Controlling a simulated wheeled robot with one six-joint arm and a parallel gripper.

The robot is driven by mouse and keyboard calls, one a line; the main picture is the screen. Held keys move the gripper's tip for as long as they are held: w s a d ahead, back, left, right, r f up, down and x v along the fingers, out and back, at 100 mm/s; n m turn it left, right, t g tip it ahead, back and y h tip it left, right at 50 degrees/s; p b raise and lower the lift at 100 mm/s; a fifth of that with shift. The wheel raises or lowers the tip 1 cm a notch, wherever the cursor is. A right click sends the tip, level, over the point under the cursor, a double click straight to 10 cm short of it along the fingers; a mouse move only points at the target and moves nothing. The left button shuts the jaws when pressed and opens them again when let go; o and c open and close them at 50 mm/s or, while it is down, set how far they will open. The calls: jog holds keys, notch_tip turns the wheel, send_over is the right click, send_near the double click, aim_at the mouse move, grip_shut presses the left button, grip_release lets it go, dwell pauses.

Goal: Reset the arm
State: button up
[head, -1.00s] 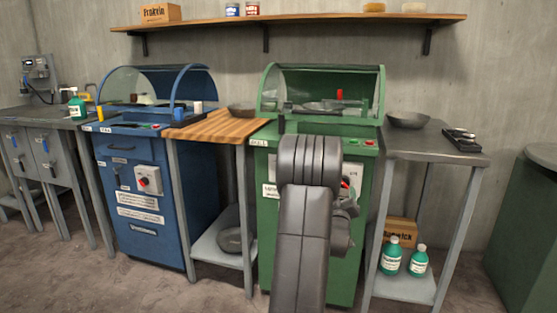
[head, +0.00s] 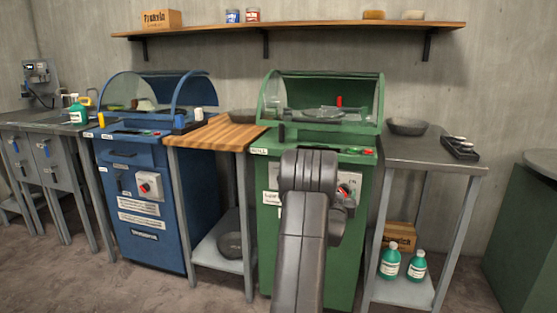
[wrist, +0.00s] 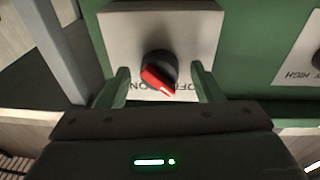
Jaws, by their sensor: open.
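My gripper (wrist: 160,69) is open in the wrist view, with one finger on each side of a red and black knob (wrist: 156,76). The knob is on a light grey switch plate (wrist: 205,30) on the green machine. Its red bar slants from upper left to lower right, near partly covered "OFF" and "ON" lettering. I see no finger closed on the knob. In the head view, my arm stands in front of the green machine (head: 345,165) and hides the gripper; part of the red knob (head: 342,194) shows beside the arm.
A blue machine (head: 150,240) stands left, with a wooden-topped table (head: 215,133) between the machines. A metal table (head: 425,150) with a bowl (head: 407,126) stands right. A shelf (head: 290,29) runs along the wall. Bare floor lies in front.

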jog(key=m+p, duration=0.6)
jog(key=m+g+p, duration=0.1)
jog(key=m+p, duration=0.5)
jog(key=shift+a+r, duration=0.1)
jog(key=shift+r, duration=0.1)
dwell(0.4)
